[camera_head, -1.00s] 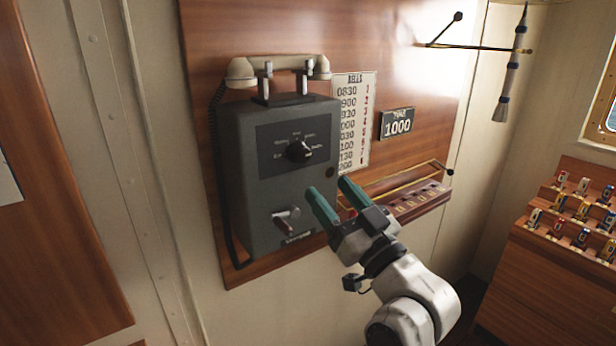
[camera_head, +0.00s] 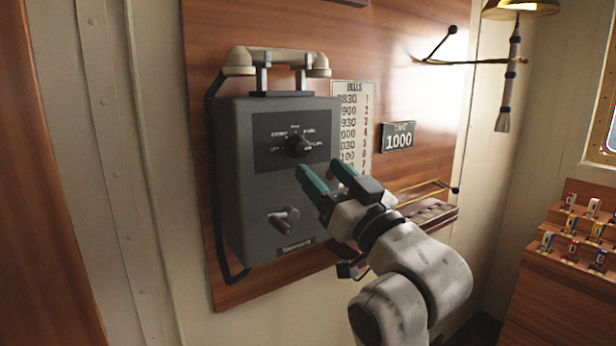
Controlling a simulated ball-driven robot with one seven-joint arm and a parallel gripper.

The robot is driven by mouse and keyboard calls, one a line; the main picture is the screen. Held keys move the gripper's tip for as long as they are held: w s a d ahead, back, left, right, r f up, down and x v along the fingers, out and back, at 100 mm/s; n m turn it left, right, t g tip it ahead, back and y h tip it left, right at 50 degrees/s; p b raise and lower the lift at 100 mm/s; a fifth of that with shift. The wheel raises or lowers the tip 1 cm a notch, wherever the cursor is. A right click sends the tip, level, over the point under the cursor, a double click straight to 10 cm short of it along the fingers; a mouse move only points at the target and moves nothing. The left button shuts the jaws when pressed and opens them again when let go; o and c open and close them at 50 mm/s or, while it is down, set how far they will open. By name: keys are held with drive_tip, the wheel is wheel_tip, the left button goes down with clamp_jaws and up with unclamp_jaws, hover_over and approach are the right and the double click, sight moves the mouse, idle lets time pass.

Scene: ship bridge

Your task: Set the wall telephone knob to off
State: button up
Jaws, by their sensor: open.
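The wall telephone (camera_head: 245,200) is a dark grey box on a wooden wall panel, with a cream handset (camera_head: 285,60) on its cradle at the top. Its black knob (camera_head: 297,146) sits on a dark dial plate with small labels around it, too small to read surely. Which label the knob points to cannot be told. A small crank handle (camera_head: 285,218) is lower on the box. My gripper (camera_head: 322,173), with green fingers, is open and empty. It is just below and to the right of the knob, apart from it as far as I can see.
A bells chart (camera_head: 352,125) and a time plate reading 1000 (camera_head: 398,137) are right of the telephone. A brass-railed shelf (camera_head: 428,211) is behind my arm. A coiled cord (camera_head: 208,160) hangs at the telephone's left. A rack of coloured tags (camera_head: 575,235) stands far right.

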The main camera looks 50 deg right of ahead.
sight(304, 153)
drive_tip(key=p+x, duration=0.1)
drive_tip(key=x, duration=0.3)
drive_tip(key=shift+r+p, duration=0.1)
drive_tip(key=shift+p, duration=0.25)
drive_tip(key=shift+w+d+r, duration=0.15)
drive_tip(key=shift+w, duration=0.5)
drive_tip(key=shift+c, duration=0.2)
drive_tip(key=c, duration=1)
